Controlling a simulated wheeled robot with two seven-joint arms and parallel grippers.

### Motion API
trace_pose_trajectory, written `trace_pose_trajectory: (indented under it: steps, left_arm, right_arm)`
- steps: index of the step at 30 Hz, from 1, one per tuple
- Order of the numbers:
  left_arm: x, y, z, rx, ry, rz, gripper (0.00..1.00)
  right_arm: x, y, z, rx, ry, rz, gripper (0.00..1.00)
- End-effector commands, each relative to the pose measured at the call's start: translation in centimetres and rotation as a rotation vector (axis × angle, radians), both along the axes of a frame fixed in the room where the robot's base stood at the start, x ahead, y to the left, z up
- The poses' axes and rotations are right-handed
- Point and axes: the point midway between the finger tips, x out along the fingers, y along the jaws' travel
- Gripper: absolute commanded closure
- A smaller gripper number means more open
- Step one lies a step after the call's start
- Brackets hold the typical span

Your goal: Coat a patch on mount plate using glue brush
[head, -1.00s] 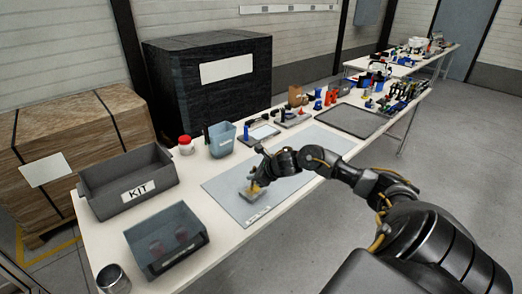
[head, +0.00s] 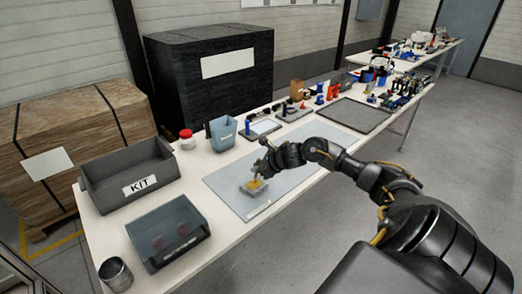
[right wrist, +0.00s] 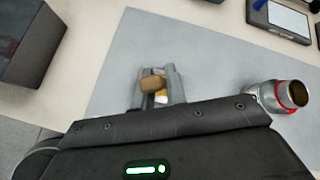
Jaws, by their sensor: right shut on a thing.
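My right gripper (head: 258,181) is shut on the glue brush, low over the grey-blue mat. The brush's brown handle end (right wrist: 153,84) shows between the fingers in the right wrist view, with a yellow part below it. The head view shows a small yellow patch (head: 254,184) at the fingertips. A small grey block, likely the mount plate (head: 261,193), lies on the mat (head: 224,181) right under the gripper. The brush tip is hidden, so I cannot tell whether it touches the plate. My left gripper is out of view.
A grey KIT bin (head: 128,178) and a dark open bin (head: 166,232) stand at the left, with a metal cup (head: 116,274) near the front. A blue cup (head: 223,133) and a red-lidded jar (head: 187,139) stand behind the mat.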

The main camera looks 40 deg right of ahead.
Motion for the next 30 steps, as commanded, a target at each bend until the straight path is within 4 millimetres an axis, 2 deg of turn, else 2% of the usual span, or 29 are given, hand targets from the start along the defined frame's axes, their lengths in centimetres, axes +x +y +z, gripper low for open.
trace_pose_trajectory:
  steps: [7,11,30]
  left_arm:
    - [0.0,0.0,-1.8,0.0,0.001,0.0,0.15]
    - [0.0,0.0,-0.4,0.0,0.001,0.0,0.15]
    - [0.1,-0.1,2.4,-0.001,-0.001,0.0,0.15]
  right_arm:
    - [-0.2,-2.6,-0.3,-0.001,0.0,-0.005,1.0]
    - [-0.2,-2.5,2.6,-0.004,-0.003,-0.005,1.0]
    - [-0.8,-3.1,7.8,-0.001,0.0,-0.016,1.0]
